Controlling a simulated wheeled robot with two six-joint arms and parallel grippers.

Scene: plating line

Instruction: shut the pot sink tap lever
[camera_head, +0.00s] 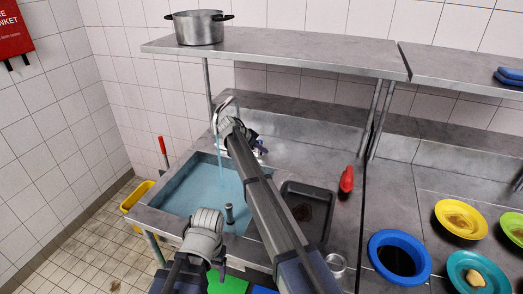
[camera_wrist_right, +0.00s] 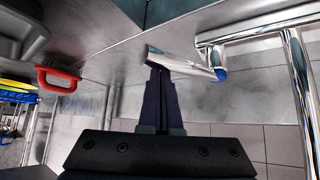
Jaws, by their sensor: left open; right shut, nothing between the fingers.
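The pot sink tap (camera_head: 218,117) stands at the back of the sink (camera_head: 172,192), and a stream of water runs from its spout into the blue water. In the right wrist view, the chrome tap lever (camera_wrist_right: 182,63) with a blue end lies just past my right fingertips, beside the tap pipe (camera_wrist_right: 300,85). My right gripper (camera_head: 252,136), also in the wrist view (camera_wrist_right: 160,72), is shut and empty; its tips overlap the lever, and contact is unclear. My left gripper (camera_head: 200,272) is open at the front of the sink, its fingers partly hidden.
A steel shelf (camera_head: 290,50) with a pot (camera_head: 199,28) overhangs the back. A dark upright cylinder (camera_head: 229,213) is in the sink.

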